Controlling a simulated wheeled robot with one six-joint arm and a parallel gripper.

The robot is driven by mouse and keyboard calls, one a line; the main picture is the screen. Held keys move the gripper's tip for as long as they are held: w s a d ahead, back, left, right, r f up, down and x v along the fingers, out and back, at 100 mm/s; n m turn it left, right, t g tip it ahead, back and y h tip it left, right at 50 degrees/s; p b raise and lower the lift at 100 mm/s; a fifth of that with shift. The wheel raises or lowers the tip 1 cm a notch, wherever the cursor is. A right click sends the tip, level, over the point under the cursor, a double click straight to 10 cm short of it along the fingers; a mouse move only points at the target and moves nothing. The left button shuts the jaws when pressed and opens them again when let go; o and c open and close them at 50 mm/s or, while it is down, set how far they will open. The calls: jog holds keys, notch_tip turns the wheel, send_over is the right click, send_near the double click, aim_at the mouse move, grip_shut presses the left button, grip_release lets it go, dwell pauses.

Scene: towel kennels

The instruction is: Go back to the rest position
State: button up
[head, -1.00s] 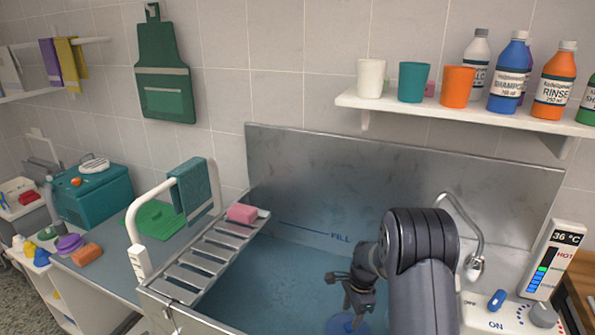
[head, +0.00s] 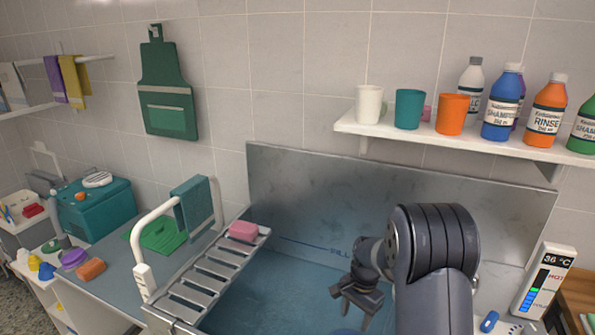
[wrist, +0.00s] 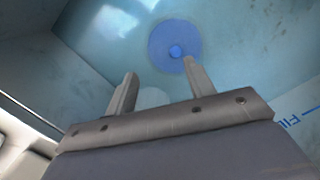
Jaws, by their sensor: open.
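My gripper (head: 357,303) is above the steel tub in the head view, pointing down, with nothing between its fingers. In the wrist view my gripper (wrist: 158,82) has its two fingers spread apart. Below and beyond them a round blue disc (wrist: 160,40) with a small knob lies at the bottom of the blue-tinted tub (wrist: 90,55). Only a sliver of the blue disc (head: 347,332) shows at the bottom edge of the head view. My arm hides part of the tub.
A slatted rack (head: 205,280) with a pink block (head: 243,231) spans the tub's left side. A white rail (head: 160,213) with a teal towel (head: 194,207) rises beside it. A shelf (head: 460,139) of cups and bottles is on the wall. A temperature display (head: 545,278) stands at right.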

jog(key=s+r+n+p, duration=0.2)
jog(key=s+r+n, duration=0.3)
jog(key=n, duration=0.4)
jog(key=shift+s+r+g+h, duration=0.25)
jog(key=shift+s+g+h, duration=0.05)
jog(key=shift+h, duration=0.1)
